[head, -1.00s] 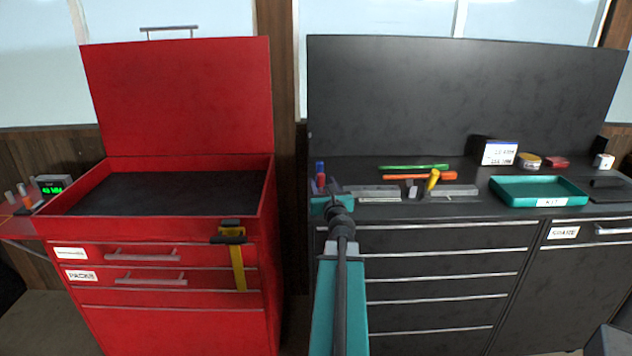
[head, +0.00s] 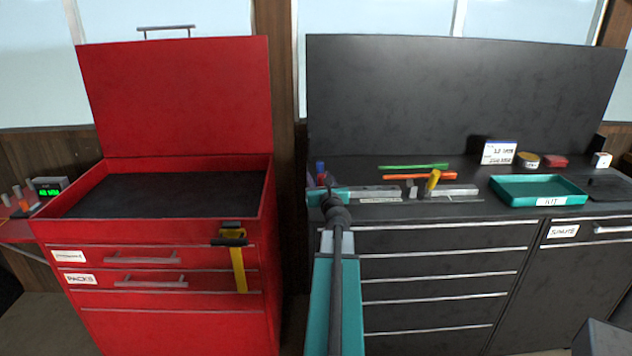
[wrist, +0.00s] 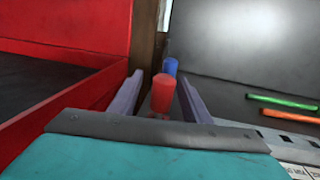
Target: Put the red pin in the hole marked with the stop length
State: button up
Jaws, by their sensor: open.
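The red pin (wrist: 162,92) stands upright in the wrist view, between the two fingers of my gripper (wrist: 160,97); I cannot tell whether either finger touches it. A blue pin (wrist: 170,66) stands just behind it and also shows in the head view (head: 320,167). My gripper (head: 324,184) is open at the left end of the black bench and largely hides the red pin in the head view. Grey bars (head: 459,190) lie along the bench to the right, with a pale label strip (head: 380,200). Their holes and markings are too small to read.
A yellow-handled tool (head: 433,181) and green (head: 412,166) and orange rods (head: 410,177) lie around the bars. A teal tray (head: 540,201) and a white sign (head: 499,152) are further right.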

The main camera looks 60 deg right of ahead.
jog(key=shift+w+d, duration=0.35)
jog(key=shift+d, duration=0.4)
jog(key=shift+w, duration=0.2)
grip_shut()
